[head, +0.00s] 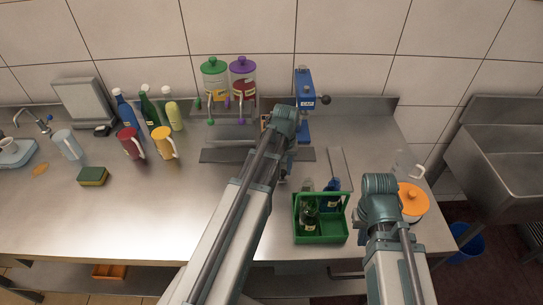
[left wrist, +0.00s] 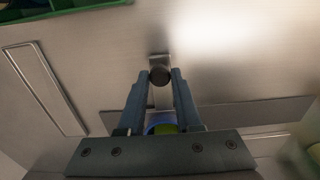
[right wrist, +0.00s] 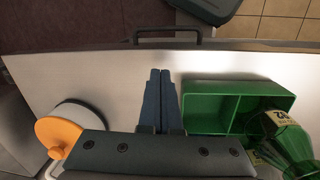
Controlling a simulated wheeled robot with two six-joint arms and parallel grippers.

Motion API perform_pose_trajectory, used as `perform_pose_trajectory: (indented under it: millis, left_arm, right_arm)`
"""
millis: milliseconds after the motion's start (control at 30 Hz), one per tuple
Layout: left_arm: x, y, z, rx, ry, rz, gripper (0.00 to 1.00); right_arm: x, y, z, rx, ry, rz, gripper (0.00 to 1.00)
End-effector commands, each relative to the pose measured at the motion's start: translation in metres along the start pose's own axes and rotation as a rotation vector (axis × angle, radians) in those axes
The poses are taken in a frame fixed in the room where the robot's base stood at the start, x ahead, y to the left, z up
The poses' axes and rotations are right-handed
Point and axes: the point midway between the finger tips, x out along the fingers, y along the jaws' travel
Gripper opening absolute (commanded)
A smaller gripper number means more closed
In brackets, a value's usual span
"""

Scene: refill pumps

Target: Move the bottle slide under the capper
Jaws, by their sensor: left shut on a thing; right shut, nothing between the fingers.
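The bottle slide's dark round knob (left wrist: 160,76) is between the fingertips of my left gripper (left wrist: 160,82), which is shut on it. A metal bar runs from the knob toward the dark rail strip (left wrist: 245,112). A blue and green round thing (left wrist: 163,128) shows partly between the fingers; I cannot tell what it is. In the head view the blue capper (head: 305,92) stands at the back, just right of my left arm, which hides much of the slide. My right gripper (right wrist: 161,80) is shut and empty above the counter.
A green crate (head: 320,238) with bottles stands at the front, beside my right gripper. An orange-lidded pot (head: 412,202) is on its other side. Green-lidded (head: 214,82) and purple-lidded (head: 242,82) dispensers stand left of the capper. The left front counter is clear.

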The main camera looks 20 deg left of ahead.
Motion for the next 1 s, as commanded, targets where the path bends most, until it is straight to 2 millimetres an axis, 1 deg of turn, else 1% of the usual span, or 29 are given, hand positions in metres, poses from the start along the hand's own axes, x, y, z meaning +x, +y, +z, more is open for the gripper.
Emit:
perform_pose_trajectory:
  millis: [100,300,733,1000]
  left_arm:
    - [0.0,0.011,0.0,0.002,0.0,0.001,0.0]
    - [0.0,0.023,0.0,0.0,0.0,0.001,0.0]
    - [0.0,0.03,0.0,0.001,0.0,0.0,0.0]
    - [0.0,0.049,-0.001,0.002,0.0,0.001,0.0]
  right_arm:
    - [0.0,0.0,0.0,0.0,0.0,0.0,0.0]
    - [0.0,0.0,0.0,0.0,0.0,0.0,0.0]
    - [0.0,0.0,0.0,0.0,0.0,0.0,0.0]
    - [0.0,0.0,0.0,0.0,0.0,0.0,0.0]
